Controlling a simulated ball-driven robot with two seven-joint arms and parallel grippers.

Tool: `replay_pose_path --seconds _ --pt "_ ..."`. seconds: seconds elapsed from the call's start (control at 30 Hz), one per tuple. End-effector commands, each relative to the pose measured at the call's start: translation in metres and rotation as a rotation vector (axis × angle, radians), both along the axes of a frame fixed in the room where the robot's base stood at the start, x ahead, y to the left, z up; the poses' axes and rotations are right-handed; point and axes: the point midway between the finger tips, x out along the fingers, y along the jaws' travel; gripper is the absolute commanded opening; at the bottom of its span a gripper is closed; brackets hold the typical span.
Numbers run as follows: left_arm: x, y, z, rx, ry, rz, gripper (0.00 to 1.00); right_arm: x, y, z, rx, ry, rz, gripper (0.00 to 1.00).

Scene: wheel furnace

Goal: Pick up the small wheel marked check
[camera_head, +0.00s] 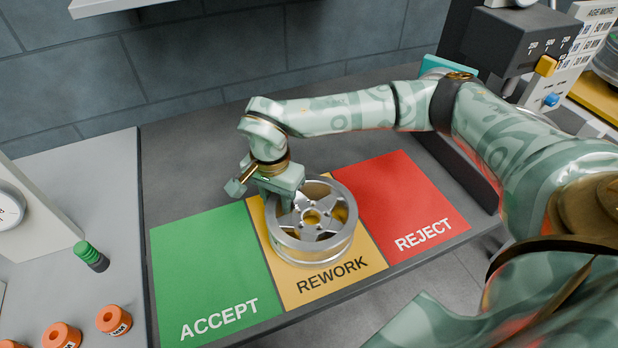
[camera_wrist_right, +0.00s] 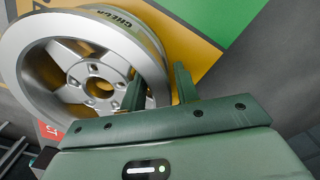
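The small silver wheel (camera_head: 311,250) lies flat on the yellow REWORK panel (camera_head: 317,285), its five-spoke face up. In the right wrist view the wheel (camera_wrist_right: 45,75) shows dark lettering that reads like CHECK on its outer side. My right gripper (camera_head: 286,203) points down at the wheel's far-left rim. In the right wrist view my right gripper's fingers (camera_wrist_right: 160,84) stand apart, one inside the rim and one outside, with the rim wall between them. Firm contact on both sides does not show. My left gripper is not in view.
The green ACCEPT panel (camera_head: 205,270) and red REJECT panel (camera_head: 408,200) flank the wheel and are clear. Orange rings (camera_head: 114,320) and a green-topped cylinder (camera_head: 91,256) stand at left. A dark control box (camera_head: 515,45) stands at the back right.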

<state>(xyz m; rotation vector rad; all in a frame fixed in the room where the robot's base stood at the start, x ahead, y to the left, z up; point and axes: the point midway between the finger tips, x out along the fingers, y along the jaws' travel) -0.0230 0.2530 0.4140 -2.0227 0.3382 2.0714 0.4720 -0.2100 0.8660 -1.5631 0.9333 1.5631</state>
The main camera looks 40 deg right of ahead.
Motion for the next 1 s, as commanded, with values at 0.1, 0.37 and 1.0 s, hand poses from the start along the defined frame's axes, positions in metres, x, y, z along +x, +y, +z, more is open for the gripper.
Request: replay_pose_path --seconds 0.1,0.37,1.0 --pt "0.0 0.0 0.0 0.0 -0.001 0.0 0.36 0.0 0.0 0.0 0.0 0.0 0.0 0.11" --pt "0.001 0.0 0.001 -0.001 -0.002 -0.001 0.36 0.0 0.0 0.002 0.0 -0.001 -0.001 0.0" --pt "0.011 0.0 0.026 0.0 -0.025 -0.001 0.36 0.001 0.0 0.035 0.001 -0.003 -0.002 0.0"
